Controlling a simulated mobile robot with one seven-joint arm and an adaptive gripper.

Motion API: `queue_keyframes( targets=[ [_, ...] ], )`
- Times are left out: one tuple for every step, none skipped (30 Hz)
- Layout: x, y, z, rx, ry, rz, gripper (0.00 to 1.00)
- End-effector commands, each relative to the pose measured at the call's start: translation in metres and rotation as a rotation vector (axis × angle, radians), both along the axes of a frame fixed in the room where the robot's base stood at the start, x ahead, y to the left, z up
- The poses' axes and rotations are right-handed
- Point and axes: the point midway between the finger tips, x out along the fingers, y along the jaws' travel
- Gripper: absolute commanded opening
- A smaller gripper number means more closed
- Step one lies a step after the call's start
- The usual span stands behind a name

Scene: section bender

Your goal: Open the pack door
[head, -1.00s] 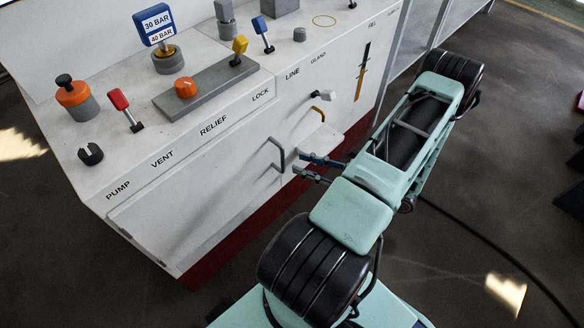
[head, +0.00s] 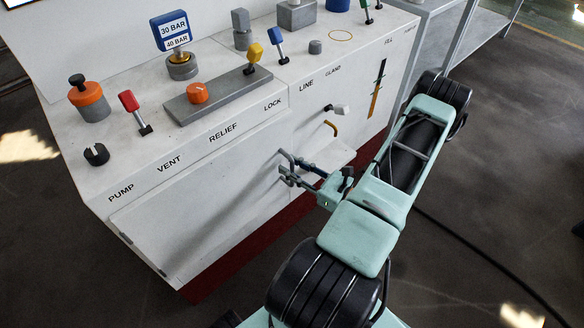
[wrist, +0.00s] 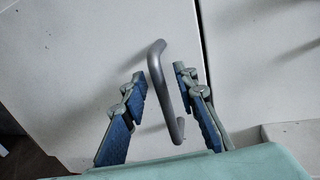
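The white cabinet front carries a closed door panel (head: 195,205) below the PUMP, VENT, RELIEF and LOCK labels; I take it to be the pack door. Its grey bar handle (wrist: 168,95) is near the door's right edge, beside the seam. In the head view the handle (head: 283,155) is partly covered by my fingers. My gripper (head: 290,169) is at the handle. In the wrist view my gripper (wrist: 159,73) is open, with one blue-padded finger on each side of the handle. Gaps show between the pads and the bar, so it is not gripped.
A red lever (head: 134,108), an orange knob (head: 197,92), a yellow lever (head: 252,56) and a 30/40 BAR sign (head: 171,34) stand on the console top. Dark floor is open at the right.

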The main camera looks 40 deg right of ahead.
Motion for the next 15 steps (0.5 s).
queue_keyframes(
  targets=[
    [0.0015, 0.0003, -0.0001, 0.0, 0.0, 0.0, 0.27],
    [0.0019, 0.0003, 0.0, 0.0, 0.0, -0.001, 0.27],
    [0.0022, 0.0004, 0.0001, 0.0, 0.0, -0.001, 0.27],
    [0.0022, 0.0004, 0.0002, 0.0, 0.0, -0.001, 0.27],
    [0.0022, 0.0004, 0.0002, 0.0, 0.0, -0.001, 0.27],
    [0.0022, 0.0004, 0.0003, 0.0, 0.0, -0.001, 0.27],
    [0.0021, 0.0004, 0.0003, 0.0, 0.0, -0.001, 0.27],
    [0.0021, 0.0004, 0.0003, 0.0, 0.0, 0.0, 0.27],
    [0.0021, 0.0004, 0.0003, 0.0, 0.0, 0.0, 0.25],
    [0.0021, 0.0004, 0.0003, 0.0, 0.0, 0.0, 0.22],
    [0.002, 0.0004, 0.0003, 0.0, 0.0, 0.0, 0.18],
    [0.002, 0.0004, 0.0003, 0.0, 0.0, 0.0, 0.14],
    [0.002, 0.0004, 0.0003, 0.0, 0.0, 0.0, 0.11],
    [0.002, 0.0004, 0.0003, 0.0, 0.0, 0.0, 0.07],
    [0.002, 0.0004, 0.0003, 0.0, 0.0, 0.0, 0.03]
  ],
)
